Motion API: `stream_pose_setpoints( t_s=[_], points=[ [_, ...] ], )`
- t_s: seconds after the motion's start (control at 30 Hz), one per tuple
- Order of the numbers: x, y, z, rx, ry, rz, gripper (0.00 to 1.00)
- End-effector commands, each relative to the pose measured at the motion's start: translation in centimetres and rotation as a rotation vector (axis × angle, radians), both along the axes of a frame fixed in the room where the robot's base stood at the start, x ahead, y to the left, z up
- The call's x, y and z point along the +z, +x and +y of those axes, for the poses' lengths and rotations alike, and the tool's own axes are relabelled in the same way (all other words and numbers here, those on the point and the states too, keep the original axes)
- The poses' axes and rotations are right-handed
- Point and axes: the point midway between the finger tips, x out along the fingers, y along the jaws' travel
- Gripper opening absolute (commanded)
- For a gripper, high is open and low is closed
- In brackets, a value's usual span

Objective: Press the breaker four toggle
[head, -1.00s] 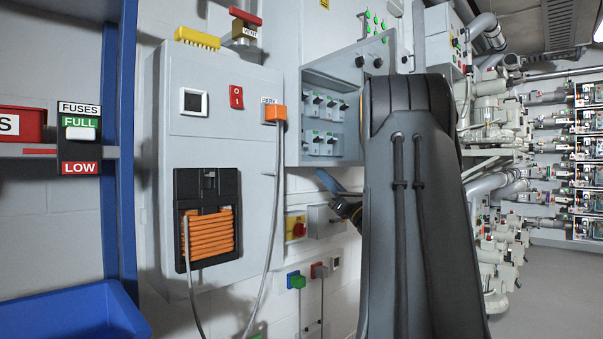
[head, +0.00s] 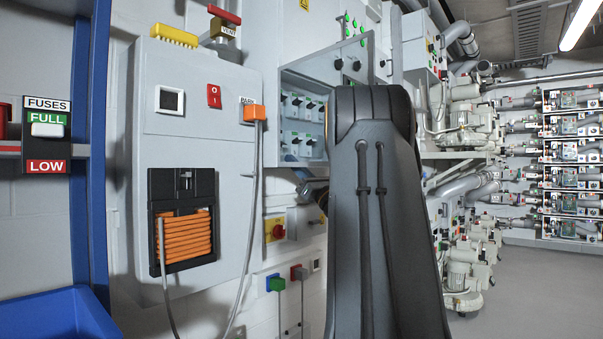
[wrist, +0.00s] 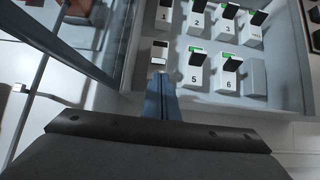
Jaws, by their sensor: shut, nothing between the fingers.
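The breaker box is an open grey recess with two rows of white breakers with black toggles. In the wrist view the top row reads 1, 2, 3, and the lower row shows 5 (wrist: 197,66) and 6 (wrist: 230,72). In the head view, my arm hides part of the box (head: 285,78).
The box's left side wall (wrist: 128,45) and the slanting edge of its door or frame stand close left of the fingers. A grey cabinet (head: 200,120) with an orange cable coil is left of the box in the head view. Sockets and a yellow-red switch (head: 274,229) are below.

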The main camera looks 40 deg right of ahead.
Motion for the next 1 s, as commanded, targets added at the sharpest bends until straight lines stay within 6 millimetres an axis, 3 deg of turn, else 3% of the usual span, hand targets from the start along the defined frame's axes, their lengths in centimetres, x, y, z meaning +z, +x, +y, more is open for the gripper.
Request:
stream_pose_setpoints(
  t_s=[0.3, 1.0],
  points=[
    [1.8, 2.2, 0.2, 0.001, 0.001, 0.0, 0.0],
    [2.1, 1.8, 0.1, -0.001, -0.001, -0.002, 0.0]
  ],
)
